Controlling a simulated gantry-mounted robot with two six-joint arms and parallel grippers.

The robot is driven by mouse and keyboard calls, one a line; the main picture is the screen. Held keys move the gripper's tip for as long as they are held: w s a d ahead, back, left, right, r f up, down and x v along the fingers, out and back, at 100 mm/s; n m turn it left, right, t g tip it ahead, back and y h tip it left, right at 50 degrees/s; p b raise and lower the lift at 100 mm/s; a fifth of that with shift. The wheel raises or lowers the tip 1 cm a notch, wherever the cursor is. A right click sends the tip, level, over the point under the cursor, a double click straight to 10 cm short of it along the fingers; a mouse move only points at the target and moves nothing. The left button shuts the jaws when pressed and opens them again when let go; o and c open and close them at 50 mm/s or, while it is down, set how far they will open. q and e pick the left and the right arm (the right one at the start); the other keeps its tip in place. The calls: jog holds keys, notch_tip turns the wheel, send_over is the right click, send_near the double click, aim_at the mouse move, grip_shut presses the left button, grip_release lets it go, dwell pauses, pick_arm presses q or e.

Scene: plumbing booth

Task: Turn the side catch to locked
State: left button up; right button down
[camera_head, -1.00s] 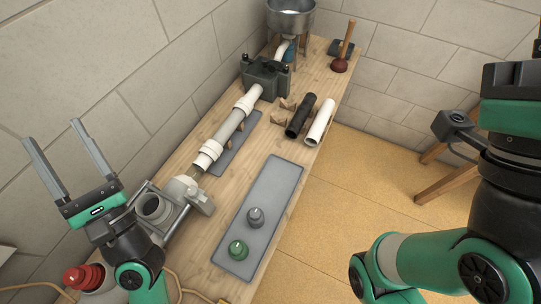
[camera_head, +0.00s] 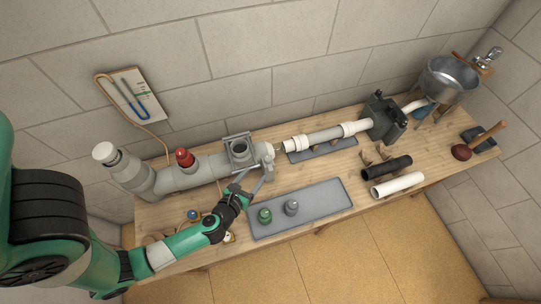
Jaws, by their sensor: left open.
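The grey pipe assembly (camera_head: 195,172) lies along the back of the bench, with an open square-framed fitting (camera_head: 239,152) at its right end. A small light-grey part (camera_head: 268,152) sits on the right side of this fitting; I cannot tell for certain whether it is the side catch or how it is set. My left gripper (camera_head: 254,179) is open, in front of the fitting and close to its right side. Its fingers point toward the fitting and hide a little of it; whether they touch it is unclear. My right gripper is out of view.
A grey tray (camera_head: 325,200) with a green knob (camera_head: 264,215) and a grey knob (camera_head: 291,207) lies in front. A white pipe (camera_head: 398,184) and a black pipe (camera_head: 387,168) lie to the right. A red cap (camera_head: 184,157) tops the assembly; a gauge board (camera_head: 135,97) is on the wall.

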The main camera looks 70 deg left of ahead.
aim_at(267, 160)
pick_arm(q)
jog(key=b+x, duration=0.1)
jog(key=x, duration=1)
jog(key=shift+w+a+f+b, duration=0.15)
jog(key=shift+w+a+b, duration=0.1)
jog(key=shift+b, duration=0.1)
grip_shut()
